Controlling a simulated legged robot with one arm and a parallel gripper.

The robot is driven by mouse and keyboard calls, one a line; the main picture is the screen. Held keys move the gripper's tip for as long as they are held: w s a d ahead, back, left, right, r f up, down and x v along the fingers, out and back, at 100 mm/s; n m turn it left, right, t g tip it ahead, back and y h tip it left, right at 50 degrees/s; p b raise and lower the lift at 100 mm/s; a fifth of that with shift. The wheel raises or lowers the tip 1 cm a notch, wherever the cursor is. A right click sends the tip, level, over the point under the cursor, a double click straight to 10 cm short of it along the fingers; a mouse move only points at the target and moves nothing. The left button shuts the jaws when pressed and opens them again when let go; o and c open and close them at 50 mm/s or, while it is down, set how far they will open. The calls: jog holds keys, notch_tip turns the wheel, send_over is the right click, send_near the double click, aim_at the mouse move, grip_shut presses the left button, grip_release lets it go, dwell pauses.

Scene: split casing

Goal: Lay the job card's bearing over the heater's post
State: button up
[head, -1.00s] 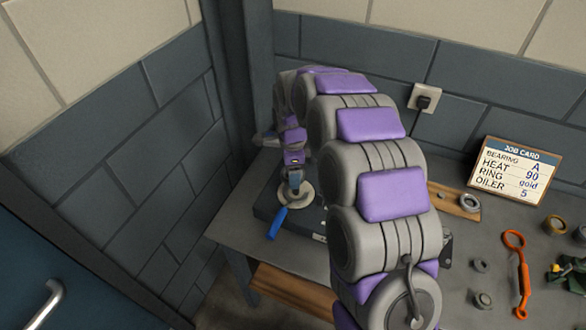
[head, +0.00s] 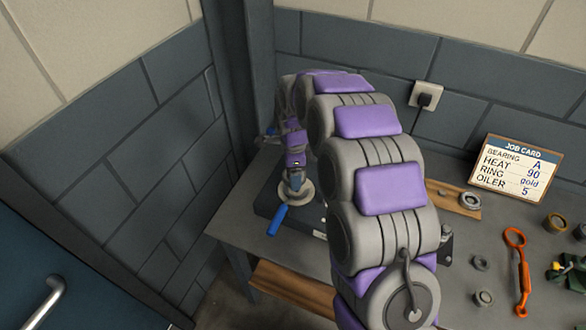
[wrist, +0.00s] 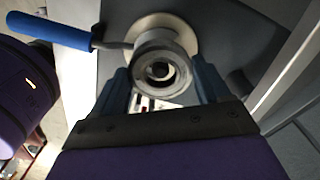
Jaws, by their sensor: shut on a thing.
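My gripper (wrist: 161,88) is shut on a grey ring-shaped bearing (wrist: 150,50), its fingers on either side. In the head view my gripper (head: 296,186) is low over the heater (head: 268,206), a dark box on the bench's left end. A pale round plate (wrist: 178,22) lies beyond the bearing in the wrist view, with a blue handle (wrist: 48,30) at its left. The handle also shows in the head view (head: 277,220). The bearing's bore looks dark with a smaller ring inside; I cannot tell whether it is around the post. The job card (head: 515,167) reads bearing A, heat 90, ring gold, oiler 5.
A wooden strip (head: 455,200) with a grey ring (head: 470,201) lies right of my arm. An orange tool (head: 519,270) and several small rings lie farther right. A wall socket (head: 425,94) is behind. My arm hides the bench's middle.

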jog(key=shift+f, duration=2.1)
jog(key=o, duration=1.2)
jog(key=shift+f, duration=0.1)
jog(key=shift+o, duration=0.2)
notch_tip(320, 180, up, 10)
jog(key=p, duration=0.4)
